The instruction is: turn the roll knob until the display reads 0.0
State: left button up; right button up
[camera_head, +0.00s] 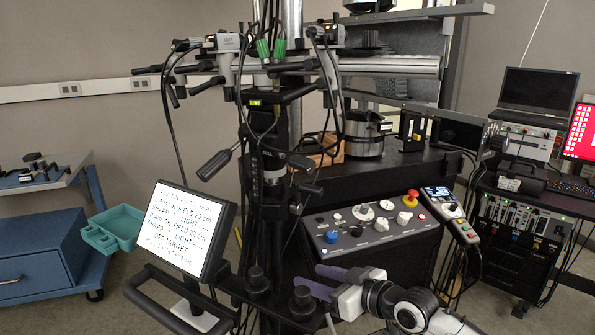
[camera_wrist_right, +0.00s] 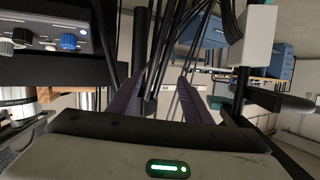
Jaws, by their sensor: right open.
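A sloped black control panel (camera_head: 370,225) carries several knobs: a blue knob (camera_head: 330,237), a white knob (camera_head: 363,212) and other pale knobs. Their labels are too small to read, so I cannot tell which is the roll knob. The blue knob also shows at the upper left of the right wrist view (camera_wrist_right: 68,42). A tilted white display (camera_head: 183,230) at lower left shows handwriting-like lines, including "OFF TARGET"; I see no clear roll reading. My right gripper (camera_head: 308,278) is open and empty, below and in front of the panel, touching no knob. My left gripper is out of view.
A red-topped emergency button (camera_head: 411,198) sits at the panel's upper right, beside a hand-held pendant with a small lit display (camera_head: 438,192). A black column (camera_head: 272,150) with cables and levers stands left of the panel. A teal tray (camera_head: 112,230) is at left.

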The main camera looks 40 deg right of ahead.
aim_at(293, 162)
jog(key=w+d+r+t, duration=0.1)
jog(key=r, duration=0.6)
jog(key=w+d+r+t, duration=0.1)
jog(key=d+r, duration=0.1)
jog(key=r, duration=0.6)
jog(key=w+d+r+t+y, duration=0.1)
jog(key=w+d+r, duration=0.1)
jog(key=r, duration=0.5)
jog(key=shift+w+d+r, duration=0.1)
jog(key=shift+d+r, duration=0.1)
jog(key=shift+r, duration=0.2)
jog(key=shift+w+r, duration=0.15)
jog(key=shift+w, duration=0.1)
jog(key=p+x, duration=0.1)
jog(key=x, duration=0.7)
jog(key=shift+w+a+p, duration=0.1)
jog(key=shift+w+p, duration=0.1)
jog(key=shift+p, duration=0.1)
jog(key=shift+w+a, duration=0.15)
jog(key=shift+w, duration=0.45)
jog(key=shift+c, duration=0.4)
jog(key=c, duration=1)
